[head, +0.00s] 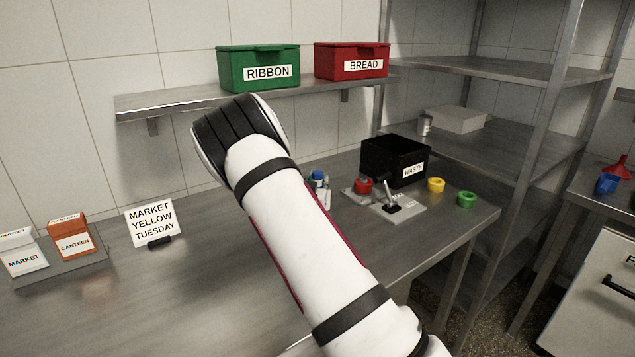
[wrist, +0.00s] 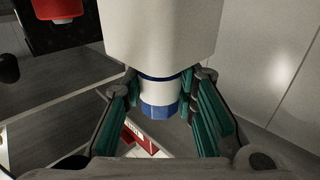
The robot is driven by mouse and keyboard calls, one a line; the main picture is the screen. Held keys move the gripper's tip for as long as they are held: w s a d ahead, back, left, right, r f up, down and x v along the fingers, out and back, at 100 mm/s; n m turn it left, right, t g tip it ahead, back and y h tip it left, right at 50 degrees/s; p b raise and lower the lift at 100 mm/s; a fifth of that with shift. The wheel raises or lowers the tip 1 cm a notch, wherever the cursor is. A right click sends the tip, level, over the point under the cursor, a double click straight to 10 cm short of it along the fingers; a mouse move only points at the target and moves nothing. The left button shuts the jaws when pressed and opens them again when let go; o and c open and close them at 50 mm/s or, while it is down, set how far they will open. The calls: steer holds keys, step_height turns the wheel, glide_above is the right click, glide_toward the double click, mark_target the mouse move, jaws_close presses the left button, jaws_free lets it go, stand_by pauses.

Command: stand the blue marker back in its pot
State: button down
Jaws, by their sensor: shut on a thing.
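In the wrist view my gripper (wrist: 163,88) has its teal-padded fingers on either side of a white object with blue bands (wrist: 159,108), which I take to be the blue marker. Its wide white part fills the top middle, and the narrower blue-ended part points towards the palm. In the head view my arm hides the gripper. A small blue-topped item (head: 318,176) shows just past the arm's right edge; I cannot tell whether it is the held marker. I cannot make out the pot.
A black WASTE bin (head: 393,162) stands right of the arm.

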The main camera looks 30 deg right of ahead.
steer(key=c, duration=1.3)
jaws_free()
steer(key=shift+f, duration=0.1)
